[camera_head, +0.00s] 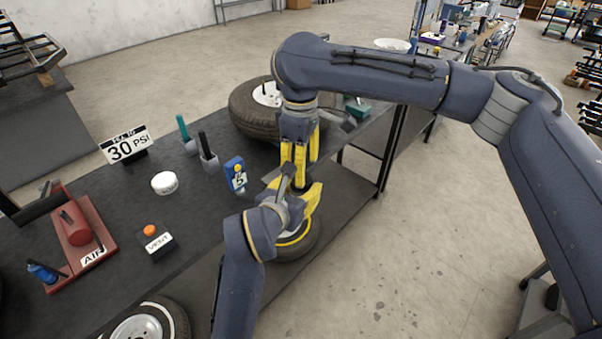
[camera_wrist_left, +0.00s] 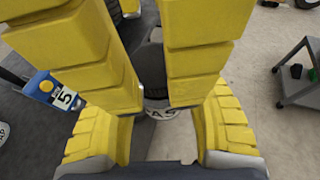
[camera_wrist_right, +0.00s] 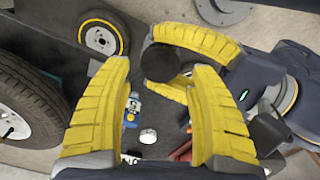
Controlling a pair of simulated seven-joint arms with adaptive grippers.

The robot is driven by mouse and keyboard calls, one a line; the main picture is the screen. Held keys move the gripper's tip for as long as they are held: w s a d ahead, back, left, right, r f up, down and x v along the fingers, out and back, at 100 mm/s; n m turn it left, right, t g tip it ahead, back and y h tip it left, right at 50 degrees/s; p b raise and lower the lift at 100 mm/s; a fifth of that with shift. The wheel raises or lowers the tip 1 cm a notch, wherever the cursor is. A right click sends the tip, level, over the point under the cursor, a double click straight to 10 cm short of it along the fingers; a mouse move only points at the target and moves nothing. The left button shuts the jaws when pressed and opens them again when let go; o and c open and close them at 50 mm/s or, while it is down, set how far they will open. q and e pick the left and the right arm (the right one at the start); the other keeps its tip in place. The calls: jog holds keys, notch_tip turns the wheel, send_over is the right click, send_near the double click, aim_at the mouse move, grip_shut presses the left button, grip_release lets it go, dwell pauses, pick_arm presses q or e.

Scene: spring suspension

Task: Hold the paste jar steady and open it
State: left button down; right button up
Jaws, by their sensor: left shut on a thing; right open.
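The paste jar has a black lid (camera_wrist_left: 152,68) and a pale label with dark letters (camera_wrist_left: 161,114) in the left wrist view. My left gripper (camera_head: 309,203) is shut on the jar's body below the lid, one yellow finger on each side. My right gripper (camera_head: 296,168) points down from above. Its two yellow fingers stand apart on either side of the lid, and I cannot tell any contact. In the right wrist view the round black lid (camera_wrist_right: 162,62) shows between and beyond the open fingertips. In the head view the grippers hide most of the jar.
A small wheel (camera_head: 297,246) lies below the grippers, and a large tyre (camera_head: 248,116) lies behind. The dark bench also holds a blue block marked 5 (camera_head: 236,174), a white round tin (camera_head: 164,183), a VENT box (camera_head: 158,244) and a red AIR unit (camera_head: 82,226). Open floor lies right.

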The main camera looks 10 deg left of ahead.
jog(key=shift+r, duration=0.45)
jog(key=shift+a, duration=0.1)
